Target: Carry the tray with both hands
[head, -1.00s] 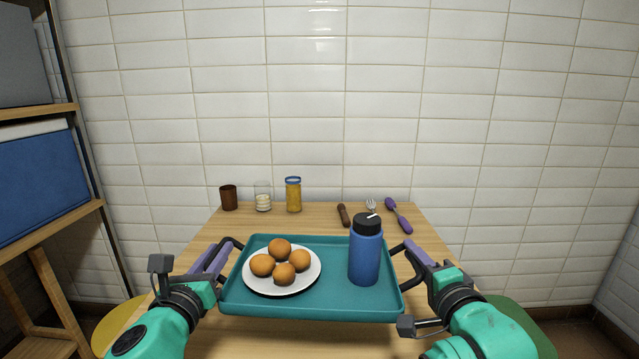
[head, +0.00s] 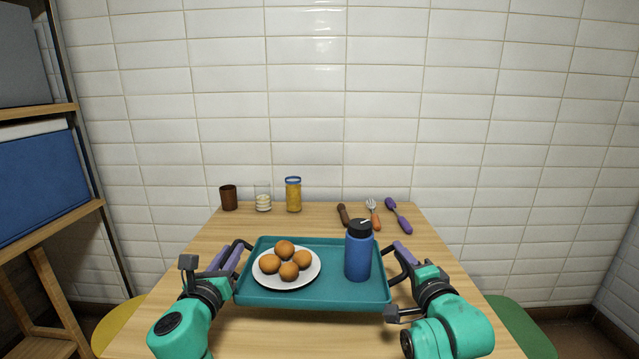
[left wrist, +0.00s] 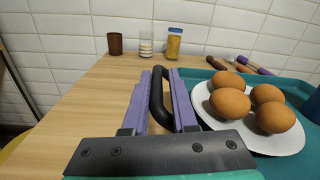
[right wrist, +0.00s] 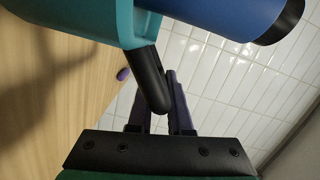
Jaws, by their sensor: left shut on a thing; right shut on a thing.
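The teal tray (head: 318,291) is held level over the wooden table, with a dark handle at each end. On it stand a white plate (head: 310,281) with several round brown buns (head: 285,249) and an upright blue bottle (head: 358,257) with a black cap. My left gripper (head: 238,252) is shut on the left handle (left wrist: 156,98), seen between its purple fingers in the left wrist view. My right gripper (head: 400,250) is shut on the right handle (right wrist: 150,82). Whether the tray's underside touches the table is hard to tell.
At the back of the table (head: 240,222) stand a brown cup (head: 228,197), a glass (head: 263,197) and a yellow jar (head: 293,195). A dark-handled utensil (head: 343,214), a fork (head: 373,214) and a purple utensil (head: 398,215) lie at the back right. A shelf (head: 50,218) stands at left.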

